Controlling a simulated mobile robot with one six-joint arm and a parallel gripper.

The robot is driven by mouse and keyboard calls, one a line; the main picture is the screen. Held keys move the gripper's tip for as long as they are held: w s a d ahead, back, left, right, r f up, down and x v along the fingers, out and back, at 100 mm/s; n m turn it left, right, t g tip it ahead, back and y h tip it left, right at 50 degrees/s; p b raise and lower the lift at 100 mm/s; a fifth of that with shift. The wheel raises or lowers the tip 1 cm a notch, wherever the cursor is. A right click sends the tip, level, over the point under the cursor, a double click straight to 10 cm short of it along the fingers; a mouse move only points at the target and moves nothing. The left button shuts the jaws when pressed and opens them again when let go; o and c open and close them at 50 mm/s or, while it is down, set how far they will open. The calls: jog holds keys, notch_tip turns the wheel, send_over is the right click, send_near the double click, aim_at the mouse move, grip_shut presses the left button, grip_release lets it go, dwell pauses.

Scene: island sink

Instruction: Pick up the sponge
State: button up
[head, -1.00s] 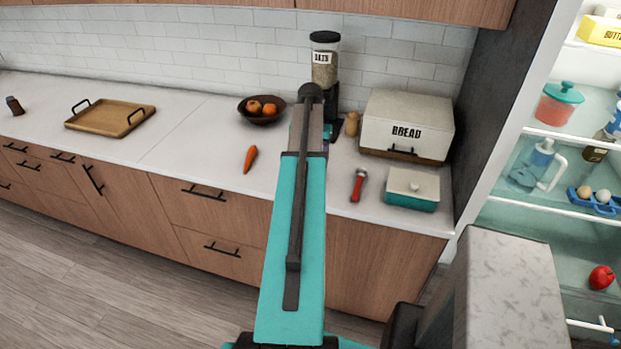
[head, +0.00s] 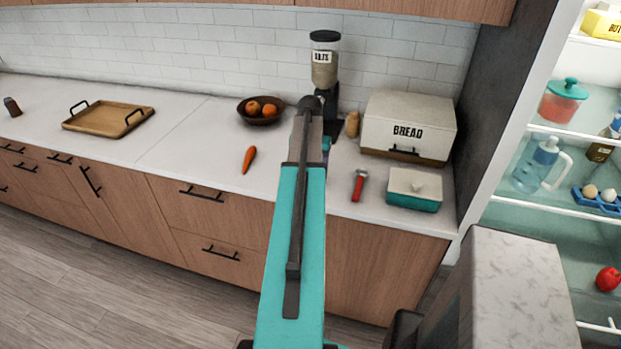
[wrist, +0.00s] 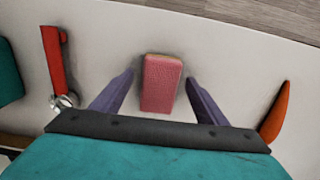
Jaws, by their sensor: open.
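A pink sponge (wrist: 161,85) lies on the white counter (wrist: 225,50) in the wrist view. My gripper (wrist: 159,78) is open, with one purple finger to the left of the sponge and one to the right. A gap shows between the sponge and each finger. In the head view the sponge is hidden behind my arm, and only a small purple bit of my gripper (head: 326,145) shows.
A red-handled tool (head: 359,185) and a teal-and-white lidded dish (head: 413,190) lie right of my arm, a carrot (head: 249,160) left. Behind stand a bread box (head: 408,122), a jar dispenser (head: 325,62) and a fruit bowl (head: 261,119).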

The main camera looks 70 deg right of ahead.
jog(key=c, duration=1.1)
jog(key=shift+r, duration=0.2)
jog(key=shift+c, duration=0.2)
jog(key=shift+r+p, duration=1.2)
jog(key=shift+r, duration=0.45)
jog(key=s+a+r+p, duration=0.1)
jog(key=s+a+p, duration=0.1)
jog(key=s+a, duration=0.7)
jog(key=a, duration=0.4)
jog(key=shift+r+p, duration=0.15)
jog(key=shift+p, duration=0.15)
jog(key=shift+a, duration=0.1)
